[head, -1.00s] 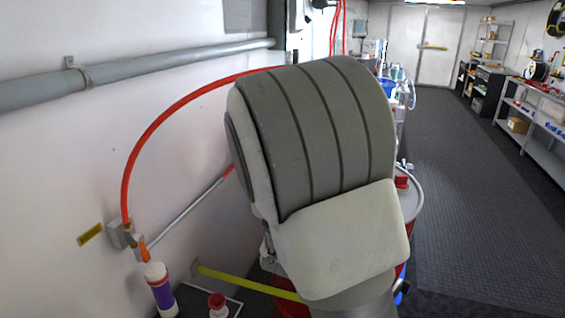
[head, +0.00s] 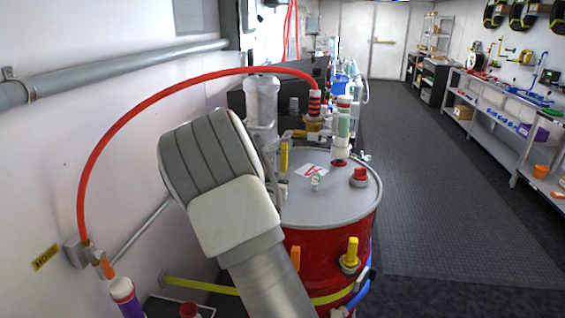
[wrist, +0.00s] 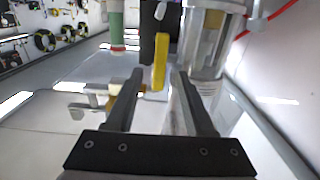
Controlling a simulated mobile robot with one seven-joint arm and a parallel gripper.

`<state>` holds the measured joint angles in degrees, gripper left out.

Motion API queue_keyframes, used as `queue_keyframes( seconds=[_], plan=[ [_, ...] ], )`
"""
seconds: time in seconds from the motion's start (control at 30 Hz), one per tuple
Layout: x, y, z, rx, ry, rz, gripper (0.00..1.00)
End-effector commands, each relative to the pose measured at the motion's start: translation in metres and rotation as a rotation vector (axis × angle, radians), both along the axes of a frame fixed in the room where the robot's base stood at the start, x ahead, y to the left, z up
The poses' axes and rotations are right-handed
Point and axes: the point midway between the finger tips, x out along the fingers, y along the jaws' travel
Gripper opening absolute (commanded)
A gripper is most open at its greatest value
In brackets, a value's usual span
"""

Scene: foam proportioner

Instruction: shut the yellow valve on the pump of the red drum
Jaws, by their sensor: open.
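The red drum (head: 330,245) stands upright with a grey lid (head: 335,200) at the centre of the head view. A clear and grey pump (head: 262,100) stands at its back left, and it fills the upper right of the wrist view (wrist: 208,45). The yellow valve handle (head: 284,157) is upright beside the pump. In the wrist view the yellow handle (wrist: 160,64) shows between and beyond the fingertips of my gripper (wrist: 158,78). The jaws are open. I cannot tell whether they touch the handle. My arm hides part of the gripper in the head view.
A red hose (head: 150,108) arcs from the wall to a fitting above the drum. Another yellow handle (head: 351,252) is on the drum's front side. A green and white cylinder (head: 342,128) and a red cap (head: 359,175) are on the lid. The floor at right is clear.

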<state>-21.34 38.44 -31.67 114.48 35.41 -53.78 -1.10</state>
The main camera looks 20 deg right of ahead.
Motion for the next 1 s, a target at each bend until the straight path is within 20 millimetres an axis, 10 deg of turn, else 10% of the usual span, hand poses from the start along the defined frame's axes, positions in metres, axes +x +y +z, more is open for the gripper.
queue_keyframes(
  seconds=[0.67, 1.0],
  plan=[
    [0.036, -0.025, 0.000, 0.001, 0.001, 0.000, 0.54],
    [0.036, -0.024, 0.000, 0.001, 0.001, 0.000, 0.00]
  ],
)
